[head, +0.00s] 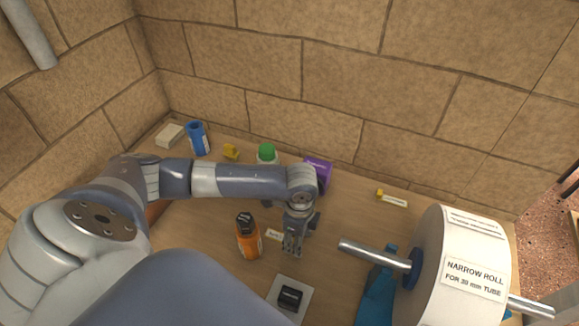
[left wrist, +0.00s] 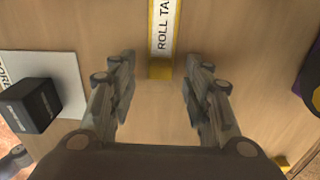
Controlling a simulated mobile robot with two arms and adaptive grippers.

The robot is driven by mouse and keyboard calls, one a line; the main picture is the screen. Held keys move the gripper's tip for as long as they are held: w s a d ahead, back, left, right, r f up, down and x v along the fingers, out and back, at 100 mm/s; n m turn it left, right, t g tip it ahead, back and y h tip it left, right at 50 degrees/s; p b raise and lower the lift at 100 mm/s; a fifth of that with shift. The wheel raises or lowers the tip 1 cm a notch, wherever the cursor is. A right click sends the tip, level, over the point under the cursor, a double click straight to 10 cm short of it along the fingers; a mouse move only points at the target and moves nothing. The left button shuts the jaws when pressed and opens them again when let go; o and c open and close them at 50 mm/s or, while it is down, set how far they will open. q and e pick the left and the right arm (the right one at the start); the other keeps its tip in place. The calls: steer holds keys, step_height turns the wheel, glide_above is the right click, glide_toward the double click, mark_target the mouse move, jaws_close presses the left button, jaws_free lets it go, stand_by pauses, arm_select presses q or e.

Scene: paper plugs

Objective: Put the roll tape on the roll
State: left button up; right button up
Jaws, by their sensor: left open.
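A strip with a yellow edge and a white label reading "ROLL TA" (left wrist: 162,28) lies on the table in the left wrist view, its near end yellow. It is partly cut off by the top edge. In the head view a small white label (head: 273,235) shows just left of my left gripper (head: 292,250). In the left wrist view my left gripper (left wrist: 160,95) is open, with the strip's near end ahead of the gap between its fingers. The large white roll (head: 462,268), labelled "NARROW ROLL FOR 39 mm TUBE", sits on a metal bar at the right. My right gripper is not in view.
An orange bottle (head: 247,238) stands left of my gripper. A black block (head: 290,298) sits on a white card in front. A purple box (head: 318,170), a green-capped container (head: 266,152) and a blue can (head: 198,138) stand behind.

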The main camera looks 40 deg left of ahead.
arm_select(q)
steer(key=c, duration=0.6)
steer(key=shift+c, duration=1.3)
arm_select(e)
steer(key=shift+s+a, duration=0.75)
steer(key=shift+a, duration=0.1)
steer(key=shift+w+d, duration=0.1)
